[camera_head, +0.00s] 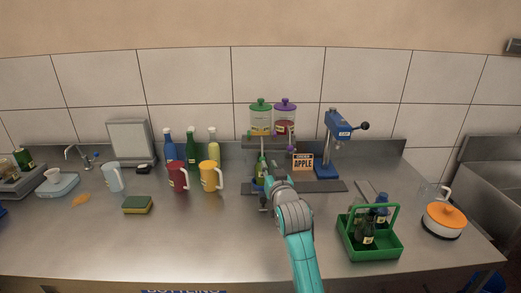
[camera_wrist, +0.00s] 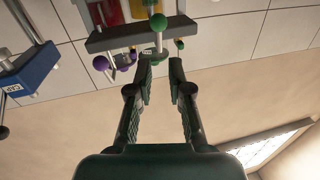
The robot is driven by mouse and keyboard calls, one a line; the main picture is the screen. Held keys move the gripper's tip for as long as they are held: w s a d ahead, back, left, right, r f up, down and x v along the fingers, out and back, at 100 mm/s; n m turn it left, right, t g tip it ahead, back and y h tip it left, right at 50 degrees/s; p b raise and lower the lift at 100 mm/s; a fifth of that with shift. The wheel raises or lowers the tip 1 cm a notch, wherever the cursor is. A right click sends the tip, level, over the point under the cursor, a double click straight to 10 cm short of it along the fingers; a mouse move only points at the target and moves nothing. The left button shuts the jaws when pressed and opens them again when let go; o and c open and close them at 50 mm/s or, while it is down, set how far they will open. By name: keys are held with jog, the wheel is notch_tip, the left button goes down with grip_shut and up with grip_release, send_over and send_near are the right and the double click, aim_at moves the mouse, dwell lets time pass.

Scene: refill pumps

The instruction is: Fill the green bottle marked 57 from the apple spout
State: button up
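A green bottle (camera_head: 260,166) stands under the left side of the dispenser, partly hidden by my arm; no number is legible on it. The dispenser (camera_head: 268,143) carries a green-lidded jar (camera_head: 261,118) and a purple-lidded jar (camera_head: 285,117). In the wrist view a green knob (camera_wrist: 158,22) hangs on the dispenser just beyond my fingertips, with purple knobs (camera_wrist: 101,63) to the left. In the head view my gripper (camera_head: 267,183) is close in front of the dispenser.
An order sign reading apple (camera_head: 303,162) stands right of the dispenser, beside the blue capping press (camera_head: 338,140). A green crate (camera_head: 385,248) with several bottles is at front right. Red (camera_head: 178,177) and yellow (camera_head: 210,177) mugs stand left.

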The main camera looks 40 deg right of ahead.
jog(key=x, duration=1)
jog(key=shift+w+d, duration=0.15)
jog(key=shift+c, duration=0.3)
grip_shut()
